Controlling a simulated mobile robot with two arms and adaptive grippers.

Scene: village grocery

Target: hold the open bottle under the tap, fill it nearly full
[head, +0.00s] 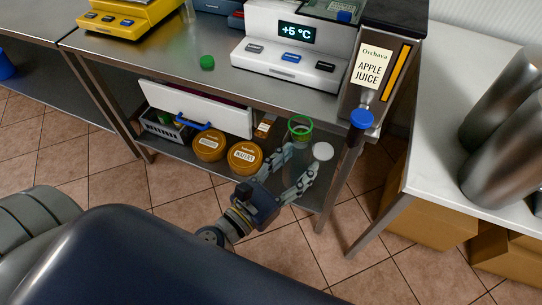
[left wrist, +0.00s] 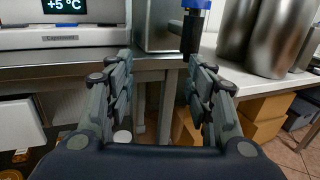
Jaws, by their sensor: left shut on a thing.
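My left gripper (head: 302,160) is shut on the clear open bottle (head: 300,137). A green ring marks the bottle's upper end, just above the fingertips in the head view. Its body is so transparent that its outline and any contents cannot be told, and I cannot make it out in the left wrist view. The left gripper's fingers (left wrist: 163,85) stand wide apart there. The tap (head: 361,118) has a blue top and a dark spout on the apple juice dispenser (head: 372,68); it also shows in the left wrist view (left wrist: 191,30). The bottle appears left of the spout, apart from it. My right gripper is out of view.
Waffle tubs (head: 245,157) and a white-topped item (head: 323,151) are below the counter. Metal containers (head: 505,125) stand on the white table at right.

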